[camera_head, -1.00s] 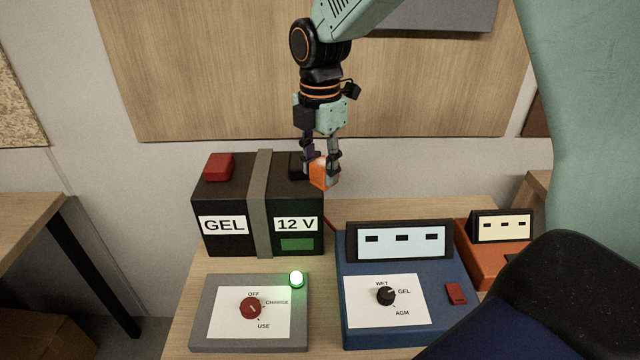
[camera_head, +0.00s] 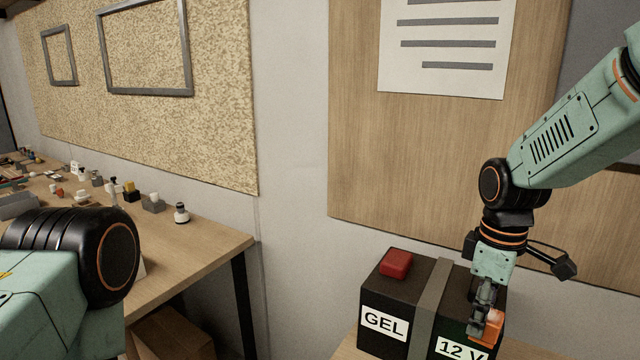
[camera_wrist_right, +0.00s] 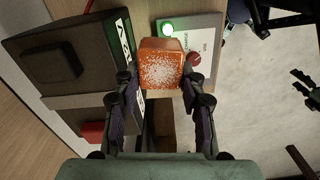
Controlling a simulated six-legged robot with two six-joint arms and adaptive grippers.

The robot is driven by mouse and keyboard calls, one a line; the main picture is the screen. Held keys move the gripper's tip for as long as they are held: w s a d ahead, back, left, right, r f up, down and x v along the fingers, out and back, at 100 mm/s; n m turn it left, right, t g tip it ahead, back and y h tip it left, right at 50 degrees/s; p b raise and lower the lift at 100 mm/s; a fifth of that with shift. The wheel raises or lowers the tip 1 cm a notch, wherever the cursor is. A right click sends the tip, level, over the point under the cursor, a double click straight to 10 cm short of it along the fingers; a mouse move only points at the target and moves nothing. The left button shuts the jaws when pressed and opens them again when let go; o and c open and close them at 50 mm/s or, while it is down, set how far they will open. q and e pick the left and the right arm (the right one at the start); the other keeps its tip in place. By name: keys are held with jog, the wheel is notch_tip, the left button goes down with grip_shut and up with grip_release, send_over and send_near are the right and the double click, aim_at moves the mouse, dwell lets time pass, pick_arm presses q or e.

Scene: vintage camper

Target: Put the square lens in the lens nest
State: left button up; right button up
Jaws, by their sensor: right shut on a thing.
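An orange square block, which looks like the square lens (camera_head: 492,328), is held in my right gripper (camera_head: 483,308) in front of the black battery's right side. In the right wrist view the lens (camera_wrist_right: 161,62) sits between the two fingertips of my right gripper (camera_wrist_right: 160,82), its speckled face toward the camera. My right gripper is shut on it. Only part of my left arm shows at the lower left in the head view, and its gripper is out of the picture. I cannot make out the lens nest in either view.
The black battery (camera_head: 385,295) with a red cap (camera_head: 396,262) stands close behind and left of the lens. A grey charger box with a green light (camera_wrist_right: 167,29) lies below the gripper. A wooden bench (camera_head: 190,245) at the left bears several small items.

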jog(key=s+a+f+m+b, duration=0.2)
jog(key=f+m+b, duration=0.1)
jog(key=f+b, duration=0.1)
jog(key=s+a+f+m+b, duration=0.3)
jog(key=f+b, duration=0.1)
jog(key=f, duration=0.3)
jog(key=s+a+f+m+b, duration=0.2)
jog(key=a+f+m+b, duration=0.1)
jog(key=f, duration=0.3)
jog(key=shift+s+f+m+b, duration=0.15)
jog(key=shift+m+b, duration=0.35)
jog(key=shift+b, duration=0.15)
jog(key=shift+f, duration=0.1)
